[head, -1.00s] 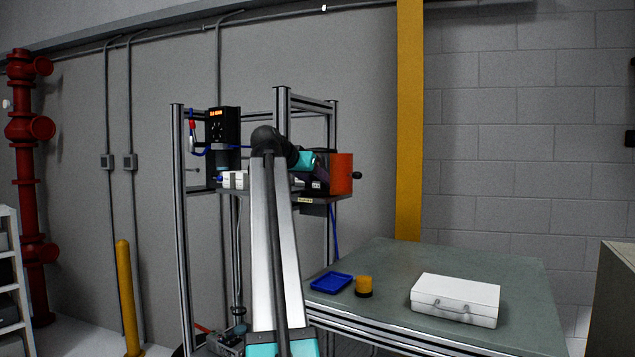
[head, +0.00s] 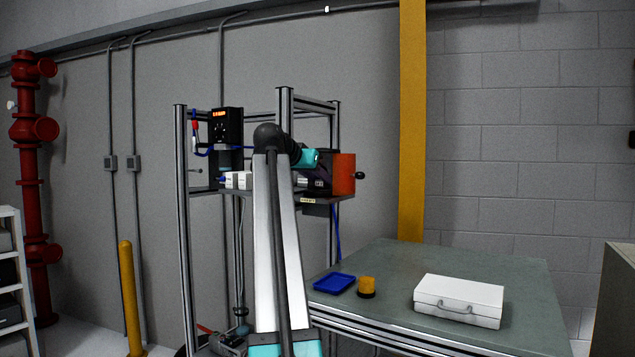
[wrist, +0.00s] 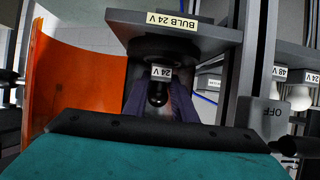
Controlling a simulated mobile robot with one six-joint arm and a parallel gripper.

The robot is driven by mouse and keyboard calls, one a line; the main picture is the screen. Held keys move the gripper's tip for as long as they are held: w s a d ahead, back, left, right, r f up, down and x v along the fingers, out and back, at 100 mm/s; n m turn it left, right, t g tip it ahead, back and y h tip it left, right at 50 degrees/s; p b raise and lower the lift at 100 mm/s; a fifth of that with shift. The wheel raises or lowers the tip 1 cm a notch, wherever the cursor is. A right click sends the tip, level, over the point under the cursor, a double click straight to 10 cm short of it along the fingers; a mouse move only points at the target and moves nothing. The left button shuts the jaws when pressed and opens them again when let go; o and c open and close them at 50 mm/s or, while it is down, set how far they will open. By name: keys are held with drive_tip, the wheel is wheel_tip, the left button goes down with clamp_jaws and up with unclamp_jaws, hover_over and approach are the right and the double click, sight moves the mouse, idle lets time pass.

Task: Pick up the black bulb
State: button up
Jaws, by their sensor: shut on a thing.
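The black bulb (wrist: 158,97) shows in the wrist view with its rounded black end toward me and a pale base labelled 24 V (wrist: 161,73). It sits below a dark shelf with a tag reading BULB 24 V (wrist: 161,22). My gripper (wrist: 160,92) has its two dark fingers on either side of the bulb and is shut on it. In the head view, my teal wrist (head: 309,158) reaches into the metal frame (head: 284,120) beside an orange-red curved cover (head: 343,174). The bulb and fingertips cannot be made out there.
The orange cover (wrist: 85,85) stands close on the left in the wrist view. White bulbs (wrist: 299,97) and an OFF-marked box (wrist: 262,112) are on the right. A table (head: 390,265) holds a blue tray (head: 334,284), a yellow-black object (head: 367,287) and a white case (head: 458,300).

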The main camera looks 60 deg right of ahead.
drive_tip(key=shift+r+b, duration=0.65)
drive_tip(key=shift+r, duration=0.6)
drive_tip(key=shift+a+r, duration=0.1)
drive_tip(key=shift+a, duration=0.1)
drive_tip(key=a, duration=1.7)
drive_tip(key=shift+a, duration=0.3)
drive_tip(key=shift+w, duration=0.1)
